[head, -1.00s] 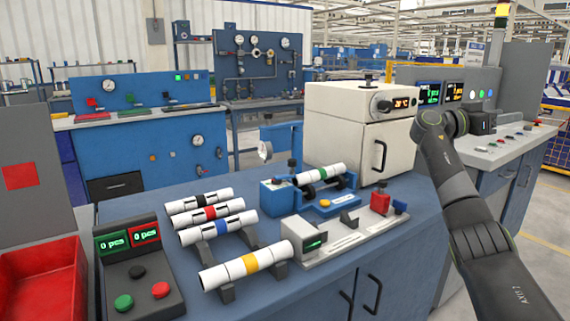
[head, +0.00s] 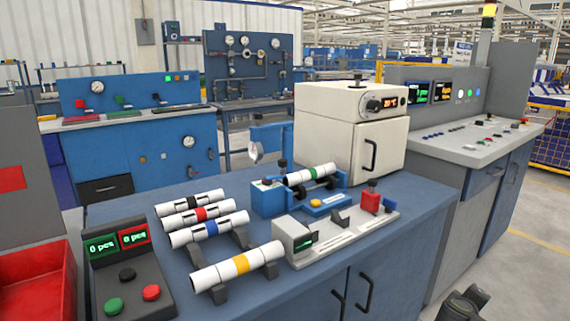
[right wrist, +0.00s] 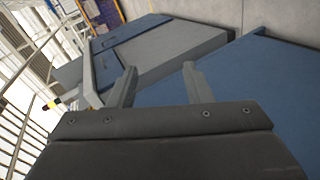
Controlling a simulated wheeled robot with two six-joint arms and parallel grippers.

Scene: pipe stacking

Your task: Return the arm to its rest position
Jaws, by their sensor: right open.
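My right gripper (right wrist: 158,85) shows in the right wrist view with its two fingers apart and nothing between them. It faces the side of the blue workbench (right wrist: 250,75) and the grey console beyond. In the head view only a dark piece of my right arm shows at the bottom right edge; its gripper is out of that picture. My left gripper is in neither view. On the bench (head: 420,195), white pipes with black, red, blue and yellow bands (head: 238,266) lie on rests. A green-banded pipe (head: 311,174) lies on the blue fixture (head: 268,200).
A cream oven (head: 350,130) stands at the back of the bench. A grey fixture (head: 330,238) is in front of the blue one. A button box (head: 128,275) and a red bin (head: 40,290) are at left. A grey console (head: 465,150) stands at right.

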